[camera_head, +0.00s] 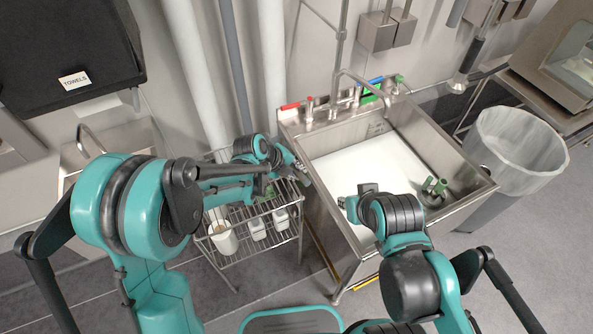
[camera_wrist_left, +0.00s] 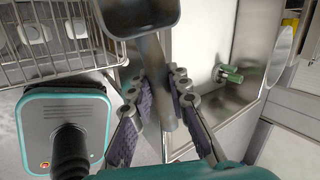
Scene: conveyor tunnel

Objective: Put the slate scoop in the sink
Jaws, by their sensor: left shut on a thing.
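The slate scoop (camera_wrist_left: 140,14) shows in the left wrist view as a grey, open-topped head with a straight handle. My left gripper (camera_wrist_left: 157,88) is shut on the handle, with the head beyond the fingertips. In the head view my left gripper (camera_head: 299,172) is over the left rim of the sink, beside the wire rack; I cannot make out the scoop there. The steel sink (camera_head: 462,192) has a pale basin floor. My right gripper (camera_head: 345,203) is over the sink's near left part; its fingers are too small to read.
A wire rack (camera_head: 290,232) with several white containers stands left of the sink. A lined bin (camera_head: 520,145) stands at right.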

